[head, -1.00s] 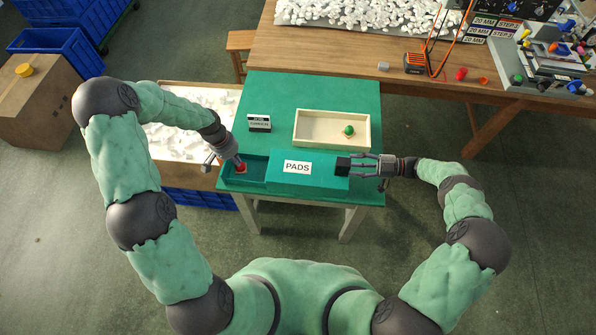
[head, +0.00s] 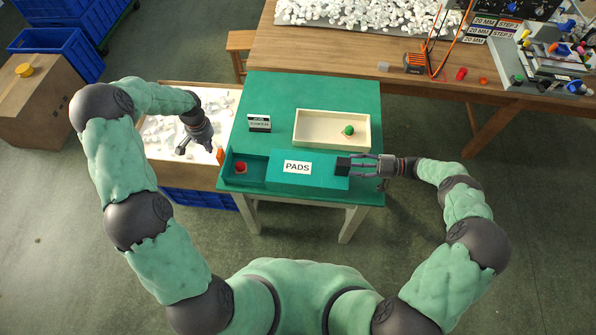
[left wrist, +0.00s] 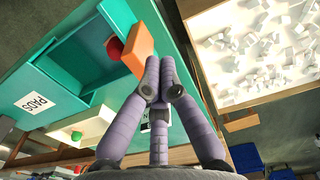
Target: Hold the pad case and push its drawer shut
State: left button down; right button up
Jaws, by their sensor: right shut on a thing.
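The green pad case (head: 310,178) with a "PADS" label lies along the table's front. Its drawer (head: 250,178) sticks out to the left, open, with a red pad (head: 240,167) inside. An orange block (head: 220,156) stands at the drawer's left end; it also shows in the left wrist view (left wrist: 137,48). My left gripper (head: 211,148) is beside this block, outside the drawer. Its fingertips are together and hold nothing; I cannot tell if they touch the block. My right gripper (head: 353,164) is shut on the dark block (head: 343,166) at the case's right end.
A cream tray (head: 310,141) with a green pad (head: 349,130) lies behind the case. A small sign (head: 260,123) stands behind the drawer. A bin of white pieces (head: 165,150) is left of the table, beneath my left gripper. The green table's back is clear.

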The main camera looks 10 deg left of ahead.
pick_arm(q)
jog(key=shift+f, duration=2.1)
jog(key=shift+d, duration=0.1)
jog(key=d, duration=1.5)
jog(key=shift+d, duration=0.2)
dwell(3.5)
